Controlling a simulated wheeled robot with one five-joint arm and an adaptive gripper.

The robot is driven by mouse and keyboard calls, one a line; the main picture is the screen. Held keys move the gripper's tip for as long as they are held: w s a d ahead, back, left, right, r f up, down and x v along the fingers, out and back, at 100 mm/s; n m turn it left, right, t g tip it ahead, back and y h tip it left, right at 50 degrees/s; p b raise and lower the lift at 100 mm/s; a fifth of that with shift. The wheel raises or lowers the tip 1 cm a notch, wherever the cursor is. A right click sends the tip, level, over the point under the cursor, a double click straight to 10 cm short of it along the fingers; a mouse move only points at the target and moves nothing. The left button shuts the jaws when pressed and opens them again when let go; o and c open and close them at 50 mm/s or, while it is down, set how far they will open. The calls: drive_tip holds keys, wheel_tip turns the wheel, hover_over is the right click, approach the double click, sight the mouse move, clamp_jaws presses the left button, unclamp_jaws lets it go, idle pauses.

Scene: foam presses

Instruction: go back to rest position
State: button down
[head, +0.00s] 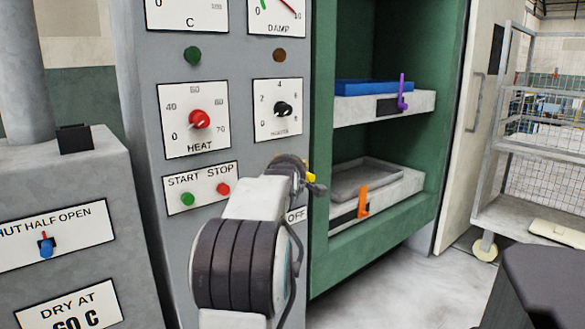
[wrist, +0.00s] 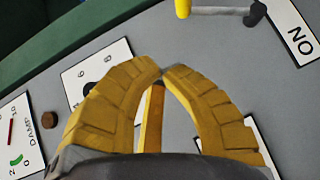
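My gripper (wrist: 162,72) shows in the wrist view as two ribbed yellow fingers whose tips come together. An orange-yellow strip shows in the gap behind the tips; I cannot tell what it is. No held object is visible. In the head view my gripper (head: 308,174) is mostly hidden behind my own wrist, in front of the right edge of the grey control panel (head: 245,60). A lever (wrist: 222,11) with a yellow end and a dark pivot is on the panel beside the ON label (wrist: 302,40), apart from my fingers.
The panel has a red HEAT knob (head: 199,119), a black knob (head: 283,108) and START and STOP buttons (head: 205,193). A green press frame (head: 395,45) stands right, with a purple lever (head: 402,93) and an orange lever (head: 363,201). A wire cart (head: 535,145) stands far right.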

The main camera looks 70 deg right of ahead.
idle(0.7)
drive_tip(key=w+a+r+t+y+p, duration=0.35)
drive_tip(key=w+a+p, duration=0.45)
drive_tip(key=w+a, duration=0.6)
drive_tip(key=w+a+r+y+p, duration=0.1)
drive_tip(key=w+a+y+p, duration=0.2)
drive_tip(key=a, duration=0.5)
drive_tip(key=w+a+r+y+p, duration=0.1)
drive_tip(key=w+a+y+p, duration=0.2)
drive_tip(key=a, duration=0.5)
drive_tip(key=s+a+r+y+p, duration=0.15)
drive_tip(key=a+p, duration=0.35)
drive_tip(key=a, duration=0.6)
drive_tip(key=s+a+y+p, duration=0.3)
drive_tip(key=a+p, duration=0.2)
drive_tip(key=a, duration=0.5)
drive_tip(key=s+a+g+y+p, duration=0.1)
drive_tip(key=s+a+g+p, duration=0.2)
drive_tip(key=s+a+p, duration=0.3)
drive_tip(key=s+a, duration=0.4)
drive_tip(key=s, duration=0.1)
drive_tip(key=shift+s+m+g+y, duration=0.3)
drive_tip(key=shift+s+g+y, duration=0.05)
drive_tip(key=shift+y, duration=0.05)
